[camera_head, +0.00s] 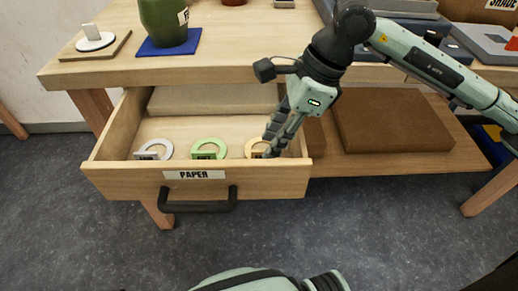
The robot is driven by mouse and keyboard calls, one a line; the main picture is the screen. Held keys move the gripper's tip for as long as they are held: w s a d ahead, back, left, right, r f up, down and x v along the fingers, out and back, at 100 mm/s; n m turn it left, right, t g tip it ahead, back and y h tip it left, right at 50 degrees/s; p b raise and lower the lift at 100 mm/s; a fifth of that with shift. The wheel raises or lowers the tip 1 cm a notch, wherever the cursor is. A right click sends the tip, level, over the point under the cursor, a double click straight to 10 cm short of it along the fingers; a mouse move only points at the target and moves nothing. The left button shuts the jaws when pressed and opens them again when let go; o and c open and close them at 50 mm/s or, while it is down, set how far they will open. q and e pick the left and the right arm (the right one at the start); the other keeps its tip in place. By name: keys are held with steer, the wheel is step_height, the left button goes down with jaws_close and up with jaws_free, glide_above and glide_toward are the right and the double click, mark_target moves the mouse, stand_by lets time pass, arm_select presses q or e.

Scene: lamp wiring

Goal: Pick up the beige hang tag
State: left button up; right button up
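The beige hang tag (250,148) lies in the open drawer (270,184) at its right end, a ring with a small block at its front. My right gripper (270,149) reaches down into the drawer, with its fingertips at the right side of the beige tag and hiding part of it. I see the fingers nearly edge-on, so I cannot tell whether they are open or shut, or whether they touch the tag. My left gripper does not show.
A green tag (208,145) and a white tag (154,147) lie left of the beige one. The drawer has a "PAPER" label (194,174) and a black handle (198,206). The wooden tabletop (240,55) overhangs the drawer's back. A brown box (390,135) sits on the shelf at right.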

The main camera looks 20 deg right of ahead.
steer(key=x, duration=0.4)
steer(key=shift+a+f, duration=0.15)
steer(key=shift+c, duration=0.5)
jaws_close()
